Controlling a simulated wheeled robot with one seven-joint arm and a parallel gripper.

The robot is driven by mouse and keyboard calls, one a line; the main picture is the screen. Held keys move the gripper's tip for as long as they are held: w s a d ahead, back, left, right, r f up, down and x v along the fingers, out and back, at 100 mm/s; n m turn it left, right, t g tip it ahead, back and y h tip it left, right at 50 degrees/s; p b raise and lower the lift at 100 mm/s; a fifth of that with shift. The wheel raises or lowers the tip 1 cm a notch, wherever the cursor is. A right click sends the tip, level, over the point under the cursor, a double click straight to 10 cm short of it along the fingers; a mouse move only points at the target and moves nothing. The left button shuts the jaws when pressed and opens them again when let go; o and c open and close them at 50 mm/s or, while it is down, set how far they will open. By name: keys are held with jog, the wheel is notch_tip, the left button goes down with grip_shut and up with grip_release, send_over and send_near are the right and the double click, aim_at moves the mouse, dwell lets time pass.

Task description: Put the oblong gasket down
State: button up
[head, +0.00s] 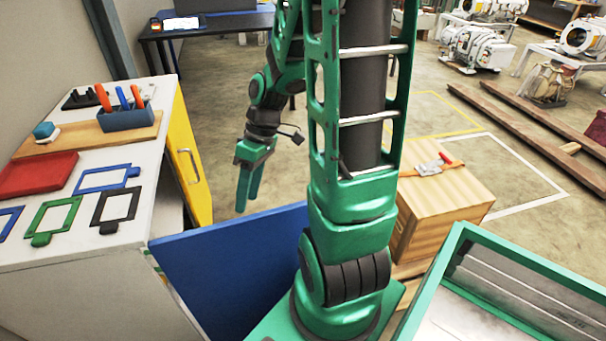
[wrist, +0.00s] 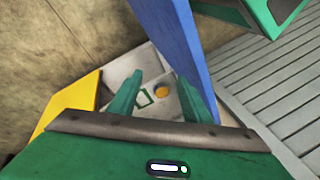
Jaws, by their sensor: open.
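My gripper (head: 246,203) hangs in the air, pointing down, to the right of the white cabinet's yellow door in the head view. In the wrist view its two green fingers (wrist: 161,78) are apart, with nothing held between them. Beyond the fingers, a thin green outline shape (wrist: 143,97) and a round orange piece (wrist: 162,92) lie on a pale surface. I cannot tell which thing is the oblong gasket. Flat frame-shaped pieces lie on the cabinet top: a blue frame (head: 106,179), a green frame (head: 54,220) and a black frame (head: 115,208).
The white cabinet (head: 130,255) stands at left, its yellow door (head: 190,155) open. A blue panel (head: 215,265) rises beside my arm. A red tray (head: 38,174) and a blue tool holder (head: 126,117) sit on the cabinet. A wooden box (head: 440,205) stands right.

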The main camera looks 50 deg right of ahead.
jog(key=s+d+r+m+h, duration=0.2)
jog(key=s+r+m, duration=0.3)
jog(key=s, duration=0.2)
jog(key=s+d+r+m+h, duration=0.2)
jog(key=s+d+r+m, duration=0.1)
jog(key=s+r+m, duration=0.1)
jog(key=s+m, duration=0.1)
jog(key=s, duration=0.1)
jog(key=shift+s+d+r+m+g, duration=0.25)
jog(key=shift+s+r+m+g, duration=0.05)
jog(key=shift+s+r, duration=0.1)
